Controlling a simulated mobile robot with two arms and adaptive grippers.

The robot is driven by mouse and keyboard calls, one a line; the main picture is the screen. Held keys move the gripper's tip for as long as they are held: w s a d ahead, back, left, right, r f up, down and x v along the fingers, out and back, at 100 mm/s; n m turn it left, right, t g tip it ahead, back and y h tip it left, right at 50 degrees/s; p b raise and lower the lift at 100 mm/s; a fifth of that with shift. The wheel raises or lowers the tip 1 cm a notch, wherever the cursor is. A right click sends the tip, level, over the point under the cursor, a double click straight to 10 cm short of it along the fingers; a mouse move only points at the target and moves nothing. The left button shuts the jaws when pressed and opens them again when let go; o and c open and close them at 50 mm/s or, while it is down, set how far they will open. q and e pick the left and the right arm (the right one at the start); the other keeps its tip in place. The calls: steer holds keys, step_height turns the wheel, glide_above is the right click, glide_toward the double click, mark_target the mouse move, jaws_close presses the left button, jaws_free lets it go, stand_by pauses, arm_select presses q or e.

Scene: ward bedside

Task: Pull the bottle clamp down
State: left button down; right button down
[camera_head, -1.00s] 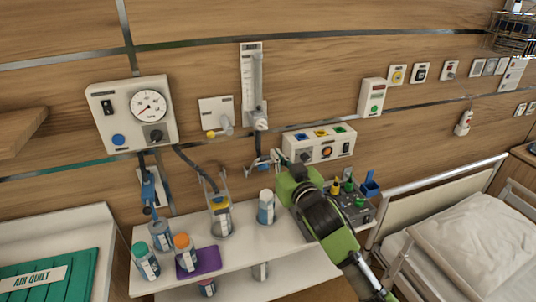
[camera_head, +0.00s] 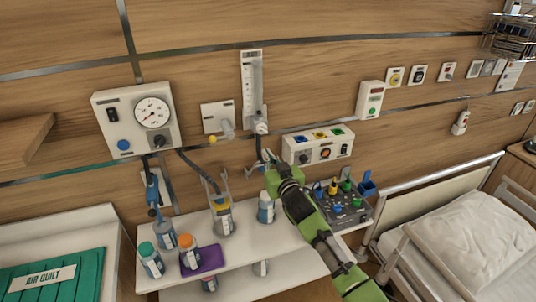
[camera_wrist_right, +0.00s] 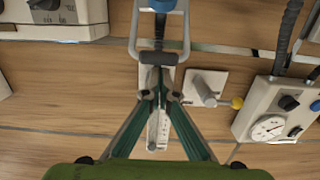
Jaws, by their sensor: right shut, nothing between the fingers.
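The bottle clamp (camera_wrist_right: 134,48) is a grey metal bracket with a dark neck below the flowmeter (camera_head: 252,88). In the head view the clamp is mostly hidden by my right gripper (camera_head: 267,156). In the right wrist view, which looks upside down, my right gripper (camera_wrist_right: 158,95) is shut at the clamp's neck, with nothing held between its fingers. I cannot tell whether the fingers touch the clamp. A blue part (camera_wrist_right: 162,5) shows at the clamp's lower end. My left gripper is not in view.
The gauge box (camera_head: 104,132) is on the wall at left, and a bed (camera_head: 480,245) is at right.

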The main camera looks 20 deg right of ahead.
steer(key=shift+s+f, duration=0.15)
steer(key=shift+f, duration=0.15)
steer(key=shift+f, duration=0.1)
